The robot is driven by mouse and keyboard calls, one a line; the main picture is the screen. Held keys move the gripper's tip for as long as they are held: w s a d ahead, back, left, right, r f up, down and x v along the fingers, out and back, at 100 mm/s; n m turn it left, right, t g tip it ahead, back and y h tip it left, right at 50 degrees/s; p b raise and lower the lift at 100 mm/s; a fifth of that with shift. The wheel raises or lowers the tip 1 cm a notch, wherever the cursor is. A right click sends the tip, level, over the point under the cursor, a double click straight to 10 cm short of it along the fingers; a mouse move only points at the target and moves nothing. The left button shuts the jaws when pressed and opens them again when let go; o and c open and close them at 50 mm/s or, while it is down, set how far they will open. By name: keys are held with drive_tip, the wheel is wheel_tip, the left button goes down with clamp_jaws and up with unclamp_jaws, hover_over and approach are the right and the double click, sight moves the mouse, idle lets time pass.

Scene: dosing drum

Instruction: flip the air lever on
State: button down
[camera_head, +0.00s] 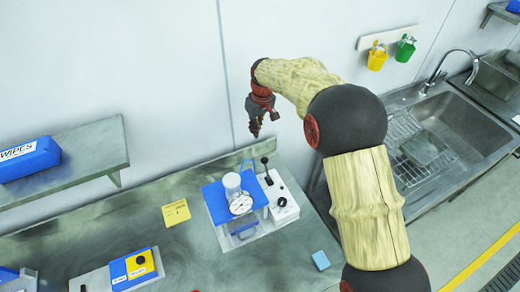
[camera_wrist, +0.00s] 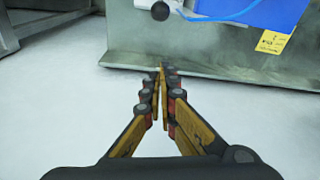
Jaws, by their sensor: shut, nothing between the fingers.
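The lever (camera_head: 267,172) is a thin stem with a black ball on top. It stands at the back of a white box (camera_head: 285,203) beside the blue dosing unit (camera_head: 215,200) on the bench. In the wrist view a black ball knob (camera_wrist: 160,11), apparently the lever's, shows at the top edge, beyond my fingertips. My gripper (camera_head: 256,134) hangs above and behind the lever, near the wall, apart from it. In the wrist view my gripper (camera_wrist: 163,69) is shut and empty, its fingertips together. The lever's stem is hardly visible there.
A pressure gauge (camera_head: 240,204) and white cylinder stand on the blue unit. A yellow note (camera_head: 176,212) lies left of it and a light-blue block (camera_head: 321,260) in front right. A shelf with a wipes box (camera_head: 28,158) is at left, a sink (camera_head: 455,140) at right.

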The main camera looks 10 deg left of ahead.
drive_tip(key=shift+d, duration=0.15)
wheel_tip(320, 180, down, 9)
drive_tip(key=s+d, duration=0.1)
drive_tip(key=s, duration=0.1)
drive_tip(key=shift+d+p, duration=0.25)
drive_tip(key=shift+p, duration=0.1)
idle(0.3)
drive_tip(key=shift+b, duration=0.3)
drive_tip(key=shift+s+d+r+b, duration=0.15)
drive_tip(key=shift+s+d+b, duration=0.05)
drive_tip(key=shift+b, duration=0.25)
